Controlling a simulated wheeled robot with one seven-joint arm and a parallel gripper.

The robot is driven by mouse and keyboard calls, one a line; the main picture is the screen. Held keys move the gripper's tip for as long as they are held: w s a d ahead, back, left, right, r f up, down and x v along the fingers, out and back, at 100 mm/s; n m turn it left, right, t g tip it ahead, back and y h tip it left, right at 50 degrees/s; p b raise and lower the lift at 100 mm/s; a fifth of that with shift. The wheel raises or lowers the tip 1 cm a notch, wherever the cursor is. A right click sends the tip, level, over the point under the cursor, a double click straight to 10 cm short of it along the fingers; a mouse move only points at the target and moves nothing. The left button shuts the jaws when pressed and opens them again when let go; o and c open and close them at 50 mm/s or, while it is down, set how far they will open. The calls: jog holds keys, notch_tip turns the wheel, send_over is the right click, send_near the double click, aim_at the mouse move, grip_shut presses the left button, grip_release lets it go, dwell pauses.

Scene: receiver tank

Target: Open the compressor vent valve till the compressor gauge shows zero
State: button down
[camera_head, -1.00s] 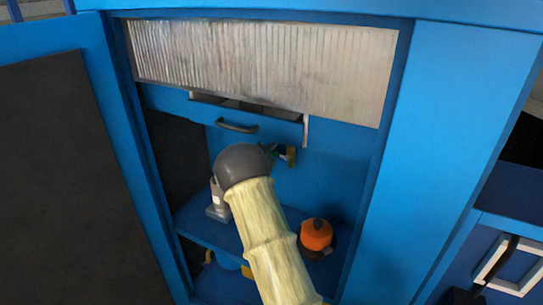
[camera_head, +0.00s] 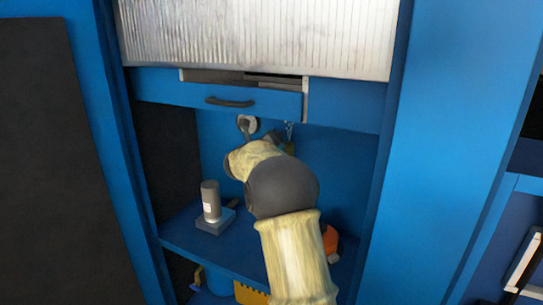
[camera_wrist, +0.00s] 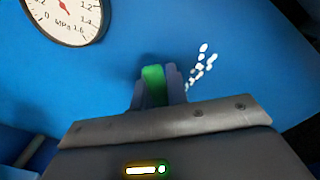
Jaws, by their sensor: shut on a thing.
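A round white gauge (camera_wrist: 68,18) marked in MPa shows in the wrist view's upper left corner, cut off by the frame edge. Part of its red needle shows, but the reading cannot be told. My gripper (camera_wrist: 156,80) is shut on a green handle (camera_wrist: 153,86), which stands between its two fingers. Whether this is the compressor vent valve cannot be read from any label. In the head view my arm hides the gripper and the handle. A small grey-white round thing (camera_head: 247,124) shows on the cabinet's back wall, above my wrist.
A blue cabinet surrounds my arm, with a drawer (camera_head: 255,100) above it. A grey cylinder on a base (camera_head: 211,205) stands on the shelf (camera_head: 190,240) to the left. An orange thing (camera_head: 330,240) is partly hidden at right. White chain-like links (camera_wrist: 200,62) hang beside my gripper.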

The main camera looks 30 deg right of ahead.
jog(key=shift+s+d+r+m+b, duration=0.1)
jog(key=shift+s+d+m+b, duration=0.2)
jog(key=shift+m+b, duration=0.65)
jog(key=shift+s+d+r+m+b, duration=0.15)
jog(key=shift+s+m+b, duration=0.15)
jog(key=shift+m+b, duration=0.65)
jog(key=c, duration=1.5)
grip_release()
jog(key=shift+o, duration=0.6)
jog(key=shift+r, duration=0.1)
jog(key=shift+s, duration=0.1)
jog(key=v, duration=1.7)
